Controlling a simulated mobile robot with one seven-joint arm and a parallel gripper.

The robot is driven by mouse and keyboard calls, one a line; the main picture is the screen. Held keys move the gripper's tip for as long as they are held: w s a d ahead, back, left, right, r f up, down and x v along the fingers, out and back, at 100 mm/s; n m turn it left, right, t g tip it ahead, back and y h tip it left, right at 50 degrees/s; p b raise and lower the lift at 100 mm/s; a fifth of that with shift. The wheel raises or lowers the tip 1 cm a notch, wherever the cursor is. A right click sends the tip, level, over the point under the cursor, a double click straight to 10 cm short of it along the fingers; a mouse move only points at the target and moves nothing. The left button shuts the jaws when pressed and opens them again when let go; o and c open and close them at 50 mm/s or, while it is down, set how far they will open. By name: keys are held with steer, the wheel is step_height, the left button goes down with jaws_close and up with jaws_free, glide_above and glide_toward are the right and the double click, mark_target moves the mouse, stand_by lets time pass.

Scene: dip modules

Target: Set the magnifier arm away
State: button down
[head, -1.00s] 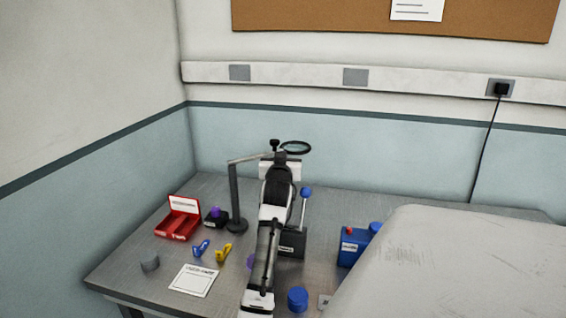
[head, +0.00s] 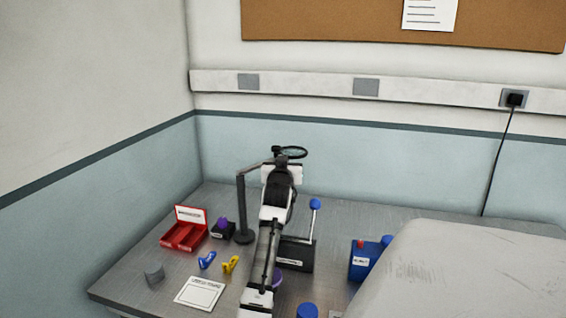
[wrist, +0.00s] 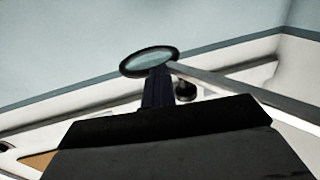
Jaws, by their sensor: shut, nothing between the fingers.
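The magnifier arm has a dark upright post (head: 241,208) on a round base, left of my arm on the bench. Its grey bar runs from the post top toward the back right, ending in a round black-rimmed lens (head: 293,152) beyond my wrist. In the wrist view the lens (wrist: 149,61) shows just past my fingertips, with the grey bar (wrist: 235,88) and a dark knob (wrist: 186,90) to its right. My gripper (wrist: 158,72) is shut and empty, close to the lens and knob; I cannot tell whether it touches them. In the head view my wrist hides the fingers.
Left of the post are a red open box (head: 184,235), a black block with a purple top (head: 222,230), blue and yellow clips, and a paper card (head: 201,292). Right are a blue-knobbed lever (head: 314,205), a blue box (head: 364,260) and a large pale covered shape (head: 465,270).

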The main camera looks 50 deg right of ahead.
steer(key=shift+s+d+r, duration=0.2)
steer(key=shift+s+r, duration=0.2)
steer(key=shift+r, duration=0.15)
steer(key=f+v, duration=0.1)
steer(key=v, duration=1.2)
steer(key=shift+a+p, duration=0.3)
steer(key=shift+a, duration=0.25)
steer(key=shift+w, duration=0.25)
